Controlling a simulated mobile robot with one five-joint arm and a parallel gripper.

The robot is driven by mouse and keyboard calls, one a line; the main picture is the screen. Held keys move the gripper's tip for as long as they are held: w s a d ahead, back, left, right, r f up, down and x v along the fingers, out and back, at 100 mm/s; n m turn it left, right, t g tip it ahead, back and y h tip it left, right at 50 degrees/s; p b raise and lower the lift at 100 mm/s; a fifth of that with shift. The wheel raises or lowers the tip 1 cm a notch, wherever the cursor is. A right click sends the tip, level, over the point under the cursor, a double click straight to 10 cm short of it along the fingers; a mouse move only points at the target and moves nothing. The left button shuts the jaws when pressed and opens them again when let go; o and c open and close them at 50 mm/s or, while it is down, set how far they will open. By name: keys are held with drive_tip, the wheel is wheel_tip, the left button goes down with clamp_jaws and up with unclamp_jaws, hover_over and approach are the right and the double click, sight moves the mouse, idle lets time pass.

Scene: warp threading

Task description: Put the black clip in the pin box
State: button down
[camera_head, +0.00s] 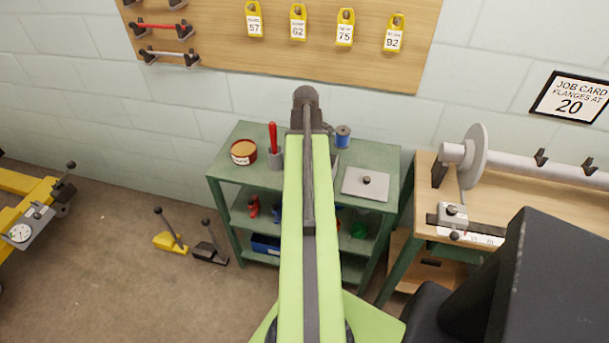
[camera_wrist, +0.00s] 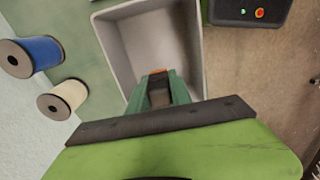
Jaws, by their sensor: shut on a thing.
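My gripper (camera_wrist: 157,82) points down over an open grey box (camera_wrist: 113,45) in the wrist view. Its green fingers are shut on a small dark piece (camera_wrist: 159,96), which looks like the black clip but is mostly hidden between them. The fingertips show inside the outline of the box's opening; their height above its floor is hard to tell. The box looks empty where I see its floor, and no label on it is readable. In the head view my arm hides the gripper, the clip and most of the box.
A blue spool (camera_wrist: 38,54) and a cream spool (camera_wrist: 66,99) stand beside the box. A dark unit with buttons (camera_wrist: 250,10) is on its other side.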

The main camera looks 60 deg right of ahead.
drive_tip(key=shift+w+a+f, duration=0.2)
wheel_tip(320, 180, down, 4)
drive_tip(key=b, duration=0.4)
drive_tip(key=shift+f, duration=0.15)
drive_tip(key=shift+r, duration=0.25)
drive_tip(key=shift+f, duration=0.2)
drive_tip(key=c, duration=1.2)
unclamp_jaws()
drive_tip(key=shift+o, duration=0.2)
wheel_tip(320, 180, up, 13)
drive_tip(key=p, duration=1.2)
drive_tip(key=shift+f, duration=0.2)
drive_tip(key=shift+s+f, duration=0.1)
